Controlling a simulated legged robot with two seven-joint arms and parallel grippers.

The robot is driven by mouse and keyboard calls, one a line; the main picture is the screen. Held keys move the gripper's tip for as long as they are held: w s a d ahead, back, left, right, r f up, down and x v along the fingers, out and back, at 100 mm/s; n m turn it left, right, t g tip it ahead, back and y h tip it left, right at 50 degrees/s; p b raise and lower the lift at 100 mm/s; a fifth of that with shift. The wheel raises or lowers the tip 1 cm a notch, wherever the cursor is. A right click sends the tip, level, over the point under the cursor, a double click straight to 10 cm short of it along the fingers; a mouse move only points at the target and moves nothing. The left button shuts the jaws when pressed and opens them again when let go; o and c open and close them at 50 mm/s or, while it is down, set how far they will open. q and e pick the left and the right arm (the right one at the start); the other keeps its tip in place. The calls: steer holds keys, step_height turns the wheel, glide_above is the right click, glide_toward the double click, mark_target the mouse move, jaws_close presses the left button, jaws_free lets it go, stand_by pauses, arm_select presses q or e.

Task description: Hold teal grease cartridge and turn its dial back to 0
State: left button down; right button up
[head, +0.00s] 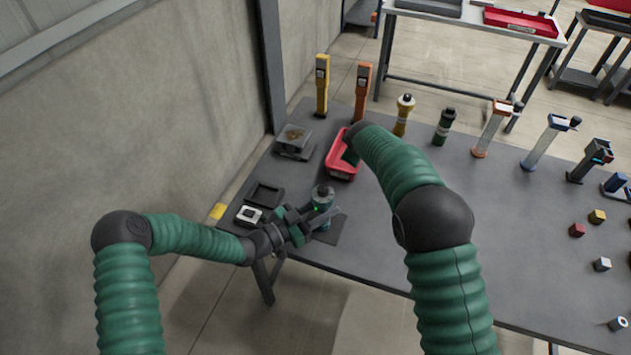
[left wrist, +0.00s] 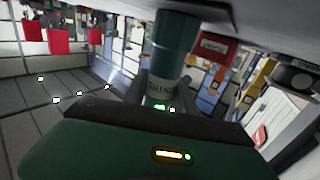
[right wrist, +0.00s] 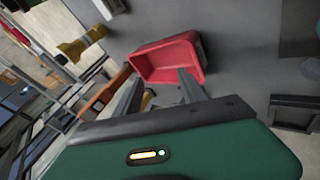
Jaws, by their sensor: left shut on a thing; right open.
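The teal grease cartridge (head: 323,203) stands near the table's front left edge, on or over a dark mat. Its grey-dark top (head: 322,191) faces up; no dial number is readable. My left gripper (head: 316,213) is shut on the cartridge from the left. In the left wrist view the teal body (left wrist: 175,38) and a pale lettered band (left wrist: 161,89) show between the fingers. My right gripper (right wrist: 160,90) is open and empty, near the red bin (right wrist: 165,58). In the head view my right arm hides most of that gripper, beside the bin (head: 342,172).
A dark tray (head: 265,194), a small white-topped device (head: 249,215) and a grey box (head: 294,142) stand left of the bin. Several upright tools line the back, including a yellow one (head: 321,85) and an orange one (head: 362,90). Small cubes lie at right. The middle table is clear.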

step_height(320, 180, down, 3)
steer(key=d+t+y, duration=0.1)
steer(key=d+t, duration=0.1)
steer(key=m+t+y, duration=0.3)
steer(key=y, duration=0.8)
glide_toward(317, 188)
steer(key=x, duration=0.3)
steer(key=r+x, duration=0.1)
steer(key=x, duration=0.2)
steer(key=r+x, duration=0.1)
steer(key=x, duration=0.2)
steer(key=shift+w+a, duration=0.3)
steer(key=shift+a, duration=0.05)
steer(key=shift+w+a, duration=0.25)
steer(key=shift+w, duration=0.05)
jaws_close()
